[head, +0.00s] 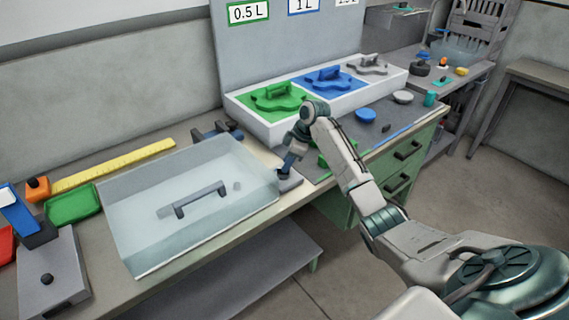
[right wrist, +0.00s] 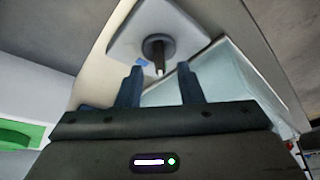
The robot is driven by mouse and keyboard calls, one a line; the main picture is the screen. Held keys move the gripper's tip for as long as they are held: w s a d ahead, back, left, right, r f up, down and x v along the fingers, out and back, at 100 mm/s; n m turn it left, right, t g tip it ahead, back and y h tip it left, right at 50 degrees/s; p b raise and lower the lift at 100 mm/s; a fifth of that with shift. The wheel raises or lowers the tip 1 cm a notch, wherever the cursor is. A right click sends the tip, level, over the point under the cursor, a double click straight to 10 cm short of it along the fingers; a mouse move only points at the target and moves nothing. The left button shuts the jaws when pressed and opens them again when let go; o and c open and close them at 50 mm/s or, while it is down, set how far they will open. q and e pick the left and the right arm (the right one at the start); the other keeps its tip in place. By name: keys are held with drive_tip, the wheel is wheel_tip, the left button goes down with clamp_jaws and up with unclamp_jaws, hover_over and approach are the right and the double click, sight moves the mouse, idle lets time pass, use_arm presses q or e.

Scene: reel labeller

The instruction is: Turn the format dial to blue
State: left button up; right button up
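The format dial (right wrist: 158,48) is a dark round knob with a pale pointer on a light grey square plate (right wrist: 185,30). A small blue mark (right wrist: 142,62) shows on the plate, close to the pointer's end. In the head view the plate (head: 289,183) sits by the bench's front edge, right of a clear cover, and my gripper hides most of the dial. My right gripper (right wrist: 161,84) is open. Its two dark blue fingers are apart with nothing between them, and the knob lies just beyond their tips. It also shows in the head view (head: 287,165). My left gripper is out of view.
The clear cover (head: 135,245) with a dark handle stands just left of the dial. Green (head: 277,98) and blue (head: 328,77) formats lie in a white tray behind. A blue disc (head: 365,115) lies to the right. The floor in front is clear.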

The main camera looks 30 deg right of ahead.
drive_tip(key=shift+x, duration=1.4)
drive_tip(key=shift+c, duration=0.8)
clamp_jaws()
drive_tip(key=shift+r+m+p, duration=0.2)
drive_tip(key=shift+m+p, duration=0.2)
drive_tip(key=shift+p, duration=0.45)
drive_tip(key=m+h+p, duration=0.1)
drive_tip(key=m+p, duration=0.1)
drive_tip(key=p, duration=0.1)
drive_tip(key=m+t+h+p, duration=0.1)
drive_tip(key=m+p, duration=0.2)
drive_tip(key=shift+a+r+t, duration=0.1)
drive_tip(key=shift+t, duration=0.2)
use_arm(q)
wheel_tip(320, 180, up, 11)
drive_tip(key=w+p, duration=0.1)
drive_tip(key=p, duration=0.2)
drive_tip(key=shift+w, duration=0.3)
use_arm(e)
drive_tip(key=shift+f+m+h, duration=0.2)
drive_tip(key=shift+m+h, duration=0.3)
drive_tip(key=shift+m, duration=1.1)
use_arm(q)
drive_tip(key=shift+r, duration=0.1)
use_arm(e)
drive_tip(key=shift+o, duration=0.8)
unclamp_jaws()
